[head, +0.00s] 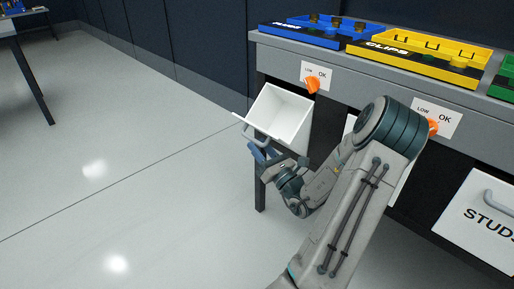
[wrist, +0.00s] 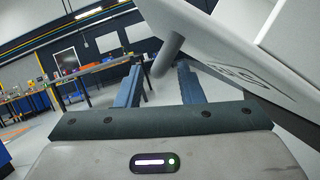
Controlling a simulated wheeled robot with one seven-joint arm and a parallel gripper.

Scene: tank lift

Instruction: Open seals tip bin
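A white tip bin (head: 283,112) under the left end of the bench is tilted out, its top open and its visible inside empty. Its front faces away from the head camera; the wrist view shows that white front panel (wrist: 225,60) at a slant with partly readable dark lettering. A grey bar handle (wrist: 168,54) stands off the panel. My gripper (head: 262,152) is at the handle, low in front of the bin. In the wrist view its two blue fingers (wrist: 158,88) are apart, with the handle's end showing between them and a gap on the left.
A STUDS bin (head: 482,222) is closed at the right; my arm hides most of the middle bin. Orange pointers (head: 312,86) sit on LOW/OK plates. Blue (head: 310,35) and yellow (head: 425,55) trays stand on the bench. The floor at left is clear.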

